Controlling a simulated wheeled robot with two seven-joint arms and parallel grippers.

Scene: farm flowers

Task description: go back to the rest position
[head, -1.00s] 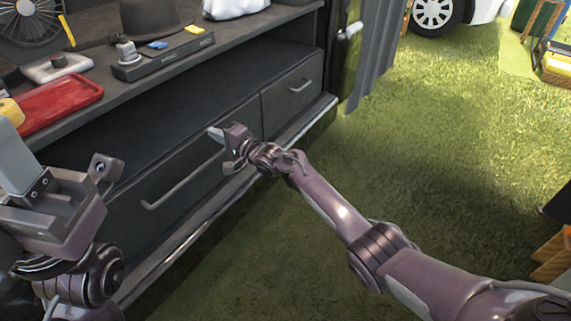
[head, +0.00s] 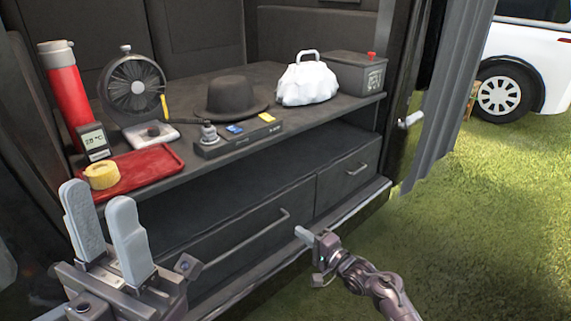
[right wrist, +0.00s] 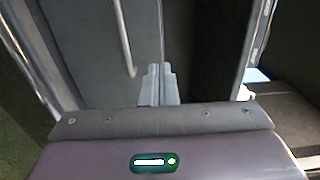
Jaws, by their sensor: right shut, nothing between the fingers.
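My left gripper (head: 98,200) is at the lower left of the head view, its two grey fingers pointing up with a gap between them. It is open and empty, in front of the shelf's left end. My right gripper (head: 303,234) is at the lower middle, in front of the wide drawer (head: 230,240). Its fingers are together with nothing between them. In the right wrist view the shut fingers (right wrist: 158,85) point towards a grey panel with a bar handle (right wrist: 128,45).
On the shelf (head: 200,165) are a red tray (head: 150,170) with yellow tape, a fan (head: 133,88), a red flask (head: 65,90), a black hat (head: 232,97), a white bag (head: 307,84) and a dark box (head: 345,75). Grass (head: 470,230) at right is clear.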

